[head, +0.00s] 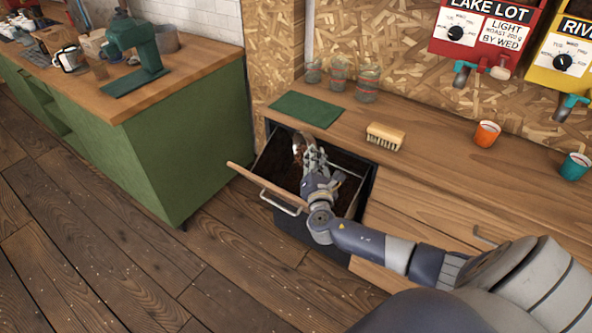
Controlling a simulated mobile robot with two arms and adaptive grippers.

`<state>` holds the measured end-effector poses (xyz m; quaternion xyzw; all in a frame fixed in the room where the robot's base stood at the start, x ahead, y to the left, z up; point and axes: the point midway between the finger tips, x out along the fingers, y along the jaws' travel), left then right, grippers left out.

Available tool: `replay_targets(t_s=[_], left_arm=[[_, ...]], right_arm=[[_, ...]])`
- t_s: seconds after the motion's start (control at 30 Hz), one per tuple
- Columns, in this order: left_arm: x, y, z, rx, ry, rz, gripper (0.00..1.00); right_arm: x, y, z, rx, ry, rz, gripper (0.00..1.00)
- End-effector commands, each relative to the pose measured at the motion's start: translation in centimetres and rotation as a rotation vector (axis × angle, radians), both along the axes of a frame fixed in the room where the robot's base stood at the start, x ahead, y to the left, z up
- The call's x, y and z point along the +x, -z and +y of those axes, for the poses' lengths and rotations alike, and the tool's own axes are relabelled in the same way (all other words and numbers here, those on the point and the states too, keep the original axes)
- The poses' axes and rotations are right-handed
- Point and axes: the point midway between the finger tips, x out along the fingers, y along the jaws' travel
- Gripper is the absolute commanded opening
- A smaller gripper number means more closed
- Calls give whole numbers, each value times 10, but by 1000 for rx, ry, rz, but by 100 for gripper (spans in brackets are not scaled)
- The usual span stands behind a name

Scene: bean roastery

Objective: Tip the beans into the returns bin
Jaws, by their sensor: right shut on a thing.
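The returns bin (267,158) looks to be the dark open drawer with a wooden front and metal handle, pulled out below the counter. Dark brown contents show inside. My right gripper (308,158) is over the open drawer, shut on a small cup (298,146) that looks clear or shiny. The cup appears tilted; the gripper hides part of it. I cannot tell whether beans are in it. My left gripper is not in view.
On the counter are a green mat (306,109), a brush (385,136), several glass cups (367,84), an orange cup (487,133) and a teal cup (574,166). Red (487,35) and yellow (565,60) dispensers hang above. A green cabinet (190,140) stands left; the floor between is clear.

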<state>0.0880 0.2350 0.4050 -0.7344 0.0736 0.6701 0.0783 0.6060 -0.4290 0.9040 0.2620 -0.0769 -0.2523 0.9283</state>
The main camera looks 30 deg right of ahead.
Motion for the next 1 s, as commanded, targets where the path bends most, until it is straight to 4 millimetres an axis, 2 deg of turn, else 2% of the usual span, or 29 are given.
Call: replay_targets(t_s=[1.0], left_arm=[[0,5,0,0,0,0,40]], right_arm=[[2,-1,10,-95,0,10,0]])
